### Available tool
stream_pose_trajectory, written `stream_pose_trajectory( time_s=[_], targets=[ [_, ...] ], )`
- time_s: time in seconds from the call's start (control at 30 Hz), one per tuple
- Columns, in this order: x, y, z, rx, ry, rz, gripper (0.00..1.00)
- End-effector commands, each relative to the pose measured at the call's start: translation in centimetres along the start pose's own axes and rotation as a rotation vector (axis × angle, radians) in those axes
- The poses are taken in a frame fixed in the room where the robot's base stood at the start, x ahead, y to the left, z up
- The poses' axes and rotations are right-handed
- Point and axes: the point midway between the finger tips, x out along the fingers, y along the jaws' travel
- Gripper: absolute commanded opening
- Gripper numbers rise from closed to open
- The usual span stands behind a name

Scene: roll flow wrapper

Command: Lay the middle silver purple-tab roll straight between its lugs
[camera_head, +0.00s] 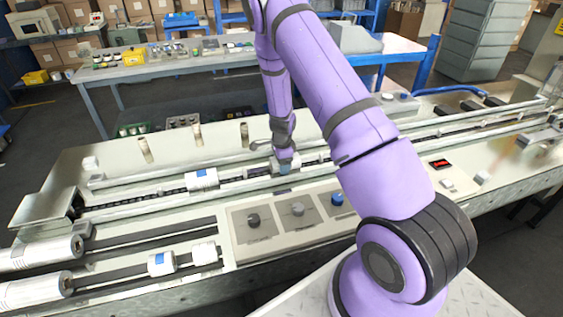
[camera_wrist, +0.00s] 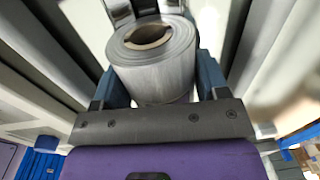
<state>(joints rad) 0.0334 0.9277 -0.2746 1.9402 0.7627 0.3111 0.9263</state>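My gripper (camera_head: 285,168) is low over the chain lane of the wrapper (camera_head: 130,200), near the middle. In the wrist view a silver roll (camera_wrist: 155,75) with a brown hollow core sits between the two blue-grey fingers of my gripper (camera_wrist: 160,90). The fingers lie against both its sides, so the gripper looks shut on it. No purple tab shows on the visible part of this roll. In the head view the gripper mostly covers the roll, and its seating between lugs cannot be told.
A white roll with a blue tab (camera_head: 201,178) lies on the lane to the left. Another blue-tab roll (camera_head: 162,262) and a white roll (camera_head: 204,252) lie on the front lane. A knob panel (camera_head: 270,240) is in front. Upright posts (camera_head: 245,133) stand behind the lane.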

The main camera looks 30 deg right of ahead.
Motion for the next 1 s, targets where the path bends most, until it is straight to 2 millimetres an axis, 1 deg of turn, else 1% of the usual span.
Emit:
stream_pose_trajectory(
  time_s=[0.03, 0.1, 0.33, 0.47, 0.57, 0.8, 1.0],
  targets=[
    [0.0, 0.0, 0.0, 0.000, 0.000, 0.000, 0.80],
    [0.0, 0.0, 0.0, 0.000, 0.000, 0.000, 0.93],
    [0.0, 0.1, 0.0, -0.001, 0.000, 0.002, 0.93],
    [-0.9, 0.0, 0.1, -0.003, -0.001, 0.001, 0.93],
    [-2.4, -0.1, 0.1, -0.002, 0.000, -0.003, 0.93],
    [-6.9, -0.1, 0.1, -0.002, 0.000, -0.004, 0.93],
    [-9.7, -0.1, 0.1, -0.001, -0.001, -0.002, 0.93]
  ],
)
